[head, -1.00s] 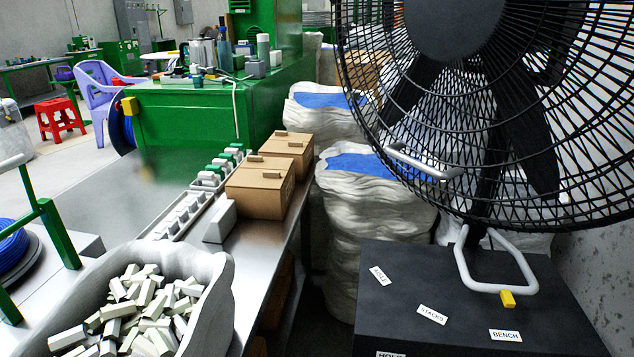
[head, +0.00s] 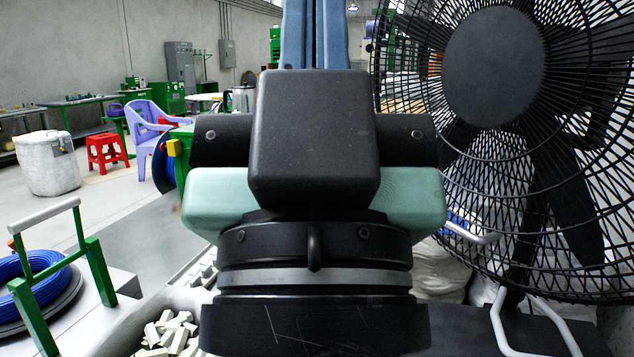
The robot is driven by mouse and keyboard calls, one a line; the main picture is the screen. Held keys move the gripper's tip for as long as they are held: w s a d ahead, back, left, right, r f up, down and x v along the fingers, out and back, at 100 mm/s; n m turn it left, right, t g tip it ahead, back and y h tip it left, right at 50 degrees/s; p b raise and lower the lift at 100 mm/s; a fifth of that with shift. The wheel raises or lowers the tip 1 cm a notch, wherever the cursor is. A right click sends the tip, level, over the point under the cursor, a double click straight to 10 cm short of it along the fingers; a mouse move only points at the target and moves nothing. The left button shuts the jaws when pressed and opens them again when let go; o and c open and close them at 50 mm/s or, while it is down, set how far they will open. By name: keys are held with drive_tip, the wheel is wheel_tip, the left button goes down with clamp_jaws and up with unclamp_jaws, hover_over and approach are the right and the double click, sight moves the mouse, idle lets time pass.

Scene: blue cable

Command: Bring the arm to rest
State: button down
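My gripper (head: 316,35) fills the middle of the head view, seen from behind. Its black wrist is at the bottom, with a wide green body and a black box above it. Two blue-grey fingers rise side by side at the top edge with no clear gap between them. Their tips are cut off by the frame, and nothing shows held between them. The blue cable (head: 30,283) lies coiled on a reel at the lower left, well apart from my gripper.
A large black fan (head: 495,70) stands close on the right. A green frame with a grey handle (head: 45,215) stands at the left. Pale blocks (head: 170,335) lie at the bottom, partly hidden by my arm. A purple chair (head: 150,120) and red stool (head: 107,153) stand farther back.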

wheel_tip(320, 180, up, 25)
drive_tip(key=p, duration=2.2)
drive_tip(key=shift+w, duration=0.15)
